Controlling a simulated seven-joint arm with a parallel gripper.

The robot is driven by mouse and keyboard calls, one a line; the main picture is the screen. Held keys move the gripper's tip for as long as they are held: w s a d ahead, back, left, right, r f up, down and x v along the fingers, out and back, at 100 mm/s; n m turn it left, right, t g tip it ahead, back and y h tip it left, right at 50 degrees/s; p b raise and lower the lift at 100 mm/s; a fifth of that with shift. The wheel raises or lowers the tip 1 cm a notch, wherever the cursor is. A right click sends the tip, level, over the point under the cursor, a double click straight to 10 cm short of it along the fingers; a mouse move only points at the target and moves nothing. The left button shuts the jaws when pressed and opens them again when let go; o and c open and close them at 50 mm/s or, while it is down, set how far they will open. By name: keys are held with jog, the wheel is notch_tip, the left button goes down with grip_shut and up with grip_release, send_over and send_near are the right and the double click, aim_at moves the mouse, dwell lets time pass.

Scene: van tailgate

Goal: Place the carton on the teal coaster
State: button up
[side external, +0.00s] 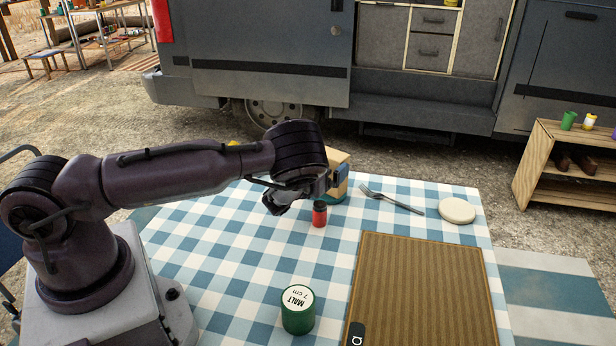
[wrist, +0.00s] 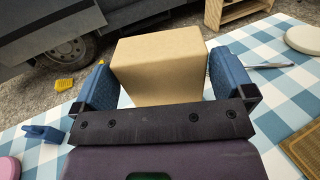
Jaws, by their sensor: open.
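The carton, a plain tan box (wrist: 160,62), stands upright between the two blue fingers of my gripper (wrist: 162,82) in the wrist view. The fingers are open, one on each side of it, with a visible gap at least on the left. In the side view the carton (side external: 339,158) is largely hidden behind my gripper (side external: 328,186) at the table's far edge. A green-teal strip shows low on or under it there; I cannot tell whether this is the carton's base or the teal coaster. No other teal coaster is clearly visible.
A fork (side external: 392,199), a cream disc (side external: 457,210), a brown ribbed board (side external: 425,290) and a green MALT tin (side external: 298,311) are on the checked cloth (side external: 240,265). The cloth's left middle is clear.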

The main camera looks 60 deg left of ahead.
jog(key=v, duration=0.9)
jog(key=s+d+r+n+g+h, duration=0.1)
jog(key=d+r+n+g+h, duration=0.15)
jog(key=r+n, duration=0.4)
jog(key=s+d+r+n+g+h, duration=0.1)
jog(key=d+r+n+g, duration=0.25)
jog(key=n, duration=0.55)
jog(key=s+d+r+n+g+h, duration=0.1)
jog(key=d+r+n+g+h, duration=0.2)
jog(key=n, duration=0.5)
jog(key=s+d+r+n+g, duration=0.1)
jog(key=s+d+r+n, duration=0.1)
jog(key=s+r+n, duration=0.2)
jog(key=s+d+r+n+g, duration=0.1)
jog(key=s+r+n, duration=0.3)
jog(key=s+r, duration=0.6)
jog(key=s, duration=0.5)
jog(key=shift+d, duration=0.4)
